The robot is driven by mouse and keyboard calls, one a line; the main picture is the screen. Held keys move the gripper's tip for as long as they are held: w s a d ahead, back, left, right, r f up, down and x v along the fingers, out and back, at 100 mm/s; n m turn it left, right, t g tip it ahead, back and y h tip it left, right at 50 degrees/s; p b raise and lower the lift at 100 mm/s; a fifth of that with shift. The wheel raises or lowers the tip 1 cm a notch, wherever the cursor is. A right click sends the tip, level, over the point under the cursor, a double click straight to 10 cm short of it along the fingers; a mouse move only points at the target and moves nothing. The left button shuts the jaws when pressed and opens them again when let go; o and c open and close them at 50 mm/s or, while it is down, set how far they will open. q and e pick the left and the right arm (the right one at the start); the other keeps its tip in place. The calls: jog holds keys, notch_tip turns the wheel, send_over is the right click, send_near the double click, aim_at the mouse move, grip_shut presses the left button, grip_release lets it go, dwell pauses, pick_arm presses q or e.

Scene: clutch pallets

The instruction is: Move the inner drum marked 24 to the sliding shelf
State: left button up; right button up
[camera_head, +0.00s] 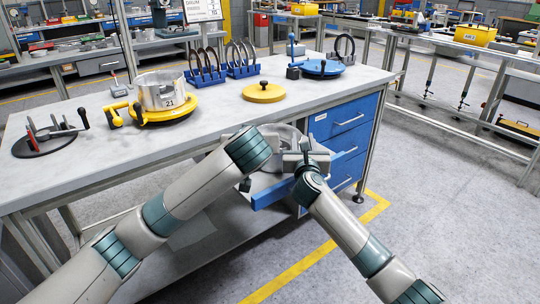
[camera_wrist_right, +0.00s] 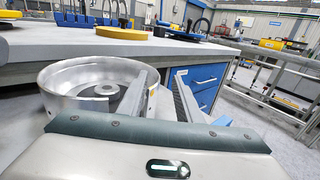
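A silvery metal drum (camera_head: 283,135) sits low at the table's front edge, between my two wrists; no number shows on it. It fills the left of the right wrist view (camera_wrist_right: 65,80), open side up. A blue-fronted sliding shelf (camera_head: 272,196) sticks out beneath it; the contact between them is hidden. My right gripper (camera_head: 300,160) is at the drum's right rim. In the right wrist view its fingers (camera_wrist_right: 165,95) stand apart, the left one overlapping the rim. My left gripper (camera_head: 247,182) is mostly hidden behind its wrist at the drum's left.
Another drum (camera_head: 160,92), marked 21, stands on a yellow fixture (camera_head: 172,116) on the grey table (camera_head: 225,115). A yellow disc (camera_head: 263,92), blue racks of rings (camera_head: 205,75), a blue round fixture (camera_head: 322,68) and a dark clamp tool (camera_head: 45,138) stand there. Blue drawers (camera_head: 345,118) are at the right.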

jog(key=shift+s, duration=0.1)
jog(key=s, duration=1.2)
jog(key=shift+d, duration=0.1)
